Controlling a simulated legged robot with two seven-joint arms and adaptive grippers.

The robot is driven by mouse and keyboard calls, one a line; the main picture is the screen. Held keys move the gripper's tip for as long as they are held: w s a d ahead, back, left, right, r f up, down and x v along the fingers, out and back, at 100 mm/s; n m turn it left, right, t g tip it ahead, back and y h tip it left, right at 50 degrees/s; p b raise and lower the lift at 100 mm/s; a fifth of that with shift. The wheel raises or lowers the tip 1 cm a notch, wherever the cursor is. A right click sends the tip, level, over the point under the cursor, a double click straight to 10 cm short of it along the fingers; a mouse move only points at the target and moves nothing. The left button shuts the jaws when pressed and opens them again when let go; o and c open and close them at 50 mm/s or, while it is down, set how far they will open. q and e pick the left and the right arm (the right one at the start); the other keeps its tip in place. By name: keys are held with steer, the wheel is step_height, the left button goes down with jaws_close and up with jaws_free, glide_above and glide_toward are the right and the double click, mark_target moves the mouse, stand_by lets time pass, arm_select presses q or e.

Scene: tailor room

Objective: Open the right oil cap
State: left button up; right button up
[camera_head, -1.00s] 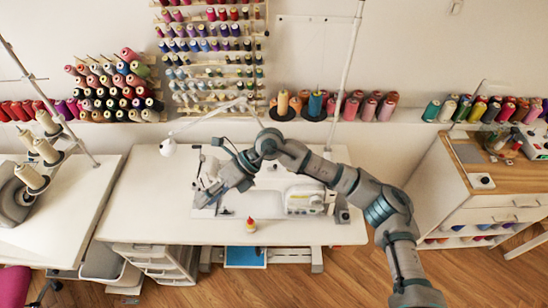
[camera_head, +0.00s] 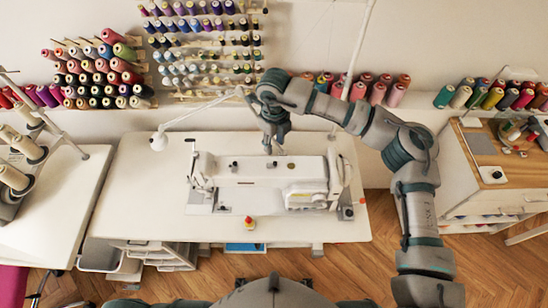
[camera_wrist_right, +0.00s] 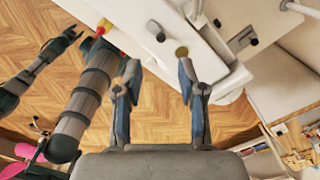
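The white sewing machine (camera_head: 265,182) stands on the white table. Small dark round parts sit on its top, one at left (camera_head: 234,166) and one at right (camera_head: 291,166); I cannot tell for sure which is the right oil cap. My right gripper (camera_head: 270,145) hangs pointing down at the machine's rear top edge. In the right wrist view my right gripper (camera_wrist_right: 159,72) is open and empty, and a round brass-coloured cap (camera_wrist_right: 182,52) shows at one fingertip, contact unclear. My left gripper (camera_wrist_right: 68,38) is small and dark there, fingers apart.
A small bottle with a red tip (camera_head: 249,224) stands at the front of the white table (camera_head: 140,200). A white lamp (camera_head: 159,140) reaches over the table's left. Thread spools (camera_head: 100,75) line the wall behind. A wooden-topped cabinet (camera_head: 480,150) stands at right.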

mark_target(275, 162)
steer(key=f, duration=0.8)
steer(key=shift+d+f, duration=0.1)
steer(key=shift+d, duration=0.15)
steer(key=shift+f, duration=0.55)
arm_select(q)
steer(key=shift+w+a, duration=0.1)
arm_select(e)
steer(key=shift+a, duration=0.15)
arm_select(q)
steer(key=shift+s, duration=0.35)
arm_select(e)
jaws_close()
